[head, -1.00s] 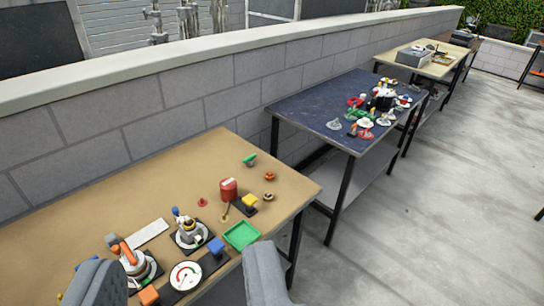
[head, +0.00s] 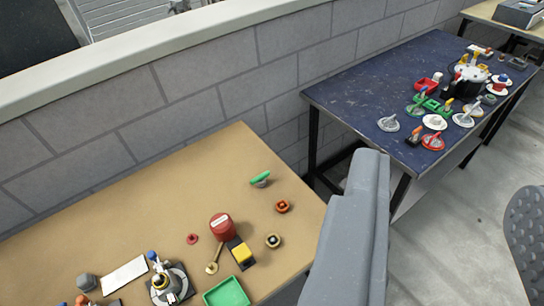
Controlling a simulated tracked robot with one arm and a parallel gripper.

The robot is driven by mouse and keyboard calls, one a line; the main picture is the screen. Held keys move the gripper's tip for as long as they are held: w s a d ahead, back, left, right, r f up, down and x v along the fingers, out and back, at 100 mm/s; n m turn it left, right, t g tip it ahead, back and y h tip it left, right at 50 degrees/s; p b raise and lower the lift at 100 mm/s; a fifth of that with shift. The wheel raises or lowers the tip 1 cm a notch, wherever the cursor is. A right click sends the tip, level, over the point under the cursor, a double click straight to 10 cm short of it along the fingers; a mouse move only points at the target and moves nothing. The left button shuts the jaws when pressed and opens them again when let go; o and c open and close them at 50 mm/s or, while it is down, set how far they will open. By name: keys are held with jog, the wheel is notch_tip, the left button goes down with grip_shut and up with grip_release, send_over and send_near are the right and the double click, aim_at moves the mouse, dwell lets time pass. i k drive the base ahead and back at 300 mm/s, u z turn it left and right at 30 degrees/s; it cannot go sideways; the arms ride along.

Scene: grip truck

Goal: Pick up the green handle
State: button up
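A small green handle (head: 260,179) on a grey base sits on the tan table (head: 130,205), near its back right corner. My gripper (head: 447,178) shows as two grey fingers at the right of the head view. They are wide apart with nothing between them but a view of the floor and the dark blue table behind. The left finger is to the right of the green handle and apart from it in the picture. The right finger is cut off by the picture's right edge.
A red cylinder (head: 222,227), a yellow block (head: 242,254), a green tray (head: 227,293) and small round knobs (head: 283,206) stand near the handle. A grey block wall (head: 170,130) runs behind. The dark blue table (head: 370,82) holds several colourful parts, some green.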

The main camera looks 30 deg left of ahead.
aim_at(263, 176)
jog(key=u, duration=0.45)
jog(key=i, duration=1)
jog(key=u, duration=0.7)
